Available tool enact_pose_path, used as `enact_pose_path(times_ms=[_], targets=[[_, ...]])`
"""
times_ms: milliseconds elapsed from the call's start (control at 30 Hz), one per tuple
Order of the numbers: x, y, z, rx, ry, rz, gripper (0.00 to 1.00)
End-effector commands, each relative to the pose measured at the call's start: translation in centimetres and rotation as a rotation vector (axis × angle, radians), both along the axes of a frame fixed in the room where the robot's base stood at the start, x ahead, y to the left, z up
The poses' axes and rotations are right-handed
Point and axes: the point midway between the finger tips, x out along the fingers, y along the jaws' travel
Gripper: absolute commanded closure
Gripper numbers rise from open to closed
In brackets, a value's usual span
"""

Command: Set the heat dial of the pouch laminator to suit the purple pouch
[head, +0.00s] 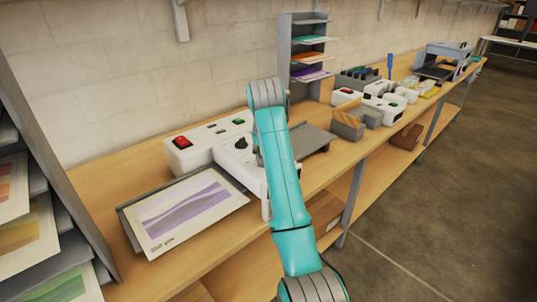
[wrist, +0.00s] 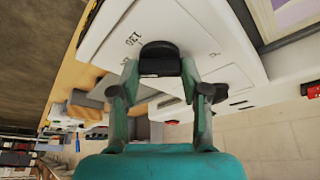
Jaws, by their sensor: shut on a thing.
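The pouch laminator (head: 205,148) is a white box on the bench in the head view, partly behind my arm. Its heat dial (wrist: 160,52) is a black knob in the wrist view, on a white panel with "130" printed beside it. Other marks there are too small or hidden to read. My gripper (wrist: 159,72) is shut on the dial, one finger on each side. The purple pouch (head: 187,211), a sheet with purple wave bands, lies on a grey tray (head: 128,230) in front of the laminator. Its small print is unreadable.
A red switch (head: 181,142) and a green button (head: 238,121) sit on the laminator's top. A grey rack (head: 284,55) with coloured sheets stands behind. Other machines line the bench to the right. A sheet shelf (head: 40,130) stands close at left.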

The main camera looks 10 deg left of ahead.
Motion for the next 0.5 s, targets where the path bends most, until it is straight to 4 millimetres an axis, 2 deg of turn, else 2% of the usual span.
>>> enact_pose_path(times_ms=[500], targets=[[-0.03,0.34,-0.10,-0.004,0.005,-0.480,0.89]])
